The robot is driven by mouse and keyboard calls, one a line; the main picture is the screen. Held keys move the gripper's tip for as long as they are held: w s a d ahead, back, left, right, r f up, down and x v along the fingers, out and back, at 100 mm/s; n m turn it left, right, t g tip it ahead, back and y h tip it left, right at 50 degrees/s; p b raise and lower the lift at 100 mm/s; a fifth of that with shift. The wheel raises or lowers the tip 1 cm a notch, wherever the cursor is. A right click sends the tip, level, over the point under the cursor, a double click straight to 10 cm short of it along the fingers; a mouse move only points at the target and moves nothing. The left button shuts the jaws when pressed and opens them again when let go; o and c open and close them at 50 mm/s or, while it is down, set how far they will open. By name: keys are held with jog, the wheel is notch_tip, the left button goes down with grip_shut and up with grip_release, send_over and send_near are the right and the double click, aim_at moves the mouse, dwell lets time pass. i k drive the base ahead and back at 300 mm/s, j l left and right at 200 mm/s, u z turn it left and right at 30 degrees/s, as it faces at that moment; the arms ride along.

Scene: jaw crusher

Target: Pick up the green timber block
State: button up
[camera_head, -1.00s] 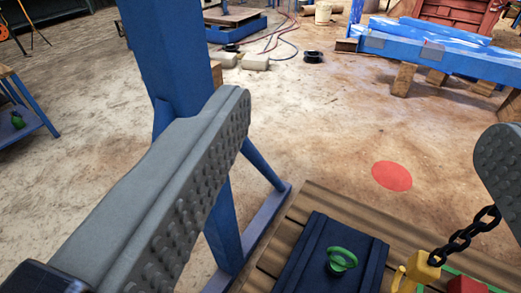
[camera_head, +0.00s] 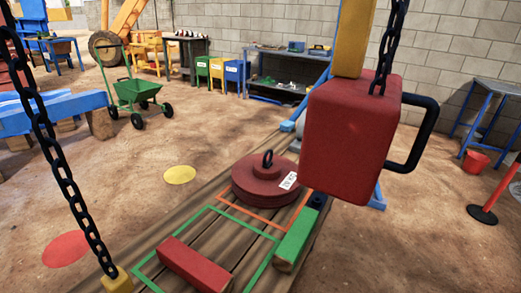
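The green timber block (camera_head: 297,238) lies on the right side of a slatted wooden pallet, with a bare wood end facing me. It lies beside a green outlined rectangle (camera_head: 150,267) marked on the slats. A red block (camera_head: 195,263) lies to its left, across the near part of that outline. A round dark red weight (camera_head: 262,182) with a lifting eye and a white label sits behind the green block. My gripper's fingers do not show in this view, so I cannot see their state.
A large red box (camera_head: 350,140) with a black handle hangs close in front, upper right. A chain (camera_head: 70,190) with a yellow end (camera_head: 117,281) hangs at left. A green cart (camera_head: 135,95) and coloured bins stand behind. Open floor lies left of the pallet.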

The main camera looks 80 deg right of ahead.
aim_at(285, 256)
jog(key=k+j+z, duration=0.45)
jog(key=z, duration=1.65)
jog(key=k+l, duration=0.05)
jog(key=l, duration=0.05)
